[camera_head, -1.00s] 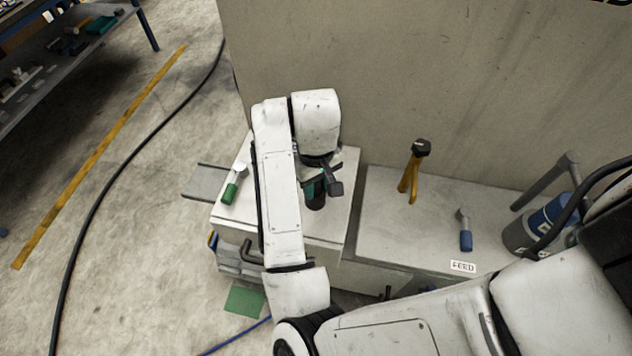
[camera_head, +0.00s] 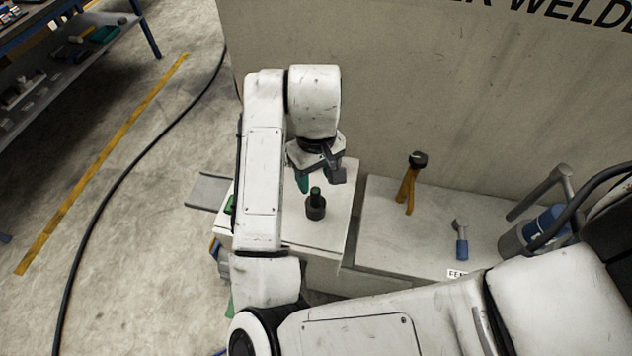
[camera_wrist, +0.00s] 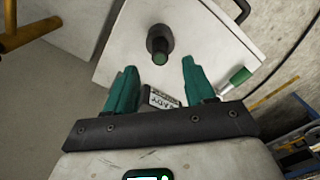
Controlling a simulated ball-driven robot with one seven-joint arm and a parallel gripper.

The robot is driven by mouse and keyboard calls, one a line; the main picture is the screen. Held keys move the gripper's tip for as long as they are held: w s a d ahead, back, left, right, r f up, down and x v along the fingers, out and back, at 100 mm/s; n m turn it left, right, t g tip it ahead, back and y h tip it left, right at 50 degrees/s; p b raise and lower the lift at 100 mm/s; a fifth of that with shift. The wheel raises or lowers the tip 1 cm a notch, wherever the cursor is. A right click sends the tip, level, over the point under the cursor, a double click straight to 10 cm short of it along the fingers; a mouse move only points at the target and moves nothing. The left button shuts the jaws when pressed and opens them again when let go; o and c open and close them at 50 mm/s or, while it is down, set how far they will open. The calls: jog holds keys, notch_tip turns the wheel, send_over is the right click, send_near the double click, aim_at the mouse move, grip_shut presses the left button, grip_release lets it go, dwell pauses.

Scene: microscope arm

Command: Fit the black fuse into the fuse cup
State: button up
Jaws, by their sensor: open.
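A dark round cup (camera_head: 316,211) stands on the white cabinet top. A slim upright piece with a green top (camera_head: 315,193), apparently the black fuse, stands in it; how deep it sits is hidden. In the wrist view the cup (camera_wrist: 152,40) and the piece's green end (camera_wrist: 160,58) lie ahead, between the lines of my fingers. My gripper (camera_head: 320,180) is open and empty just above the piece, apart from it. Its two green fingers show spread in the wrist view (camera_wrist: 159,68).
A green-handled tool (camera_wrist: 236,78) lies on the white cabinet top (camera_head: 336,230). A wall (camera_head: 440,100) rises behind.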

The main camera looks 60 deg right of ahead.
jog(key=shift+r, duration=1.4)
jog(key=d+r+t+h, duration=0.2)
jog(key=d+h, duration=0.2)
jog(key=d, duration=0.6)
jog(key=s+a+f+n, duration=0.3)
jog(key=s+a+f, duration=0.1)
jog(key=f, duration=0.5)
jog(key=shift+s+a, duration=0.3)
jog(key=shift+s, duration=0.5)
jog(key=s+a+f+y, duration=0.1)
jog(key=s+a+f, duration=0.1)
jog(key=s+a, duration=0.1)
jog(key=s+a+f+y, duration=0.1)
jog(key=s+a+f, duration=0.1)
jog(key=a+f, duration=0.1)
jog(key=s+a+f+n+g+y, duration=0.1)
jog(key=s+a+f, duration=0.1)
jog(key=a, duration=0.3)
jog(key=shift+s+a+f+y, duration=0.1)
jog(key=shift+s+f+y, duration=0.1)
jog(key=shift+s, duration=0.25)
jog(key=shift+s+f+y, duration=0.1)
jog(key=shift+s+y, duration=0.1)
jog(key=shift+s, duration=0.2)
jog(key=shift+c, duration=0.3)
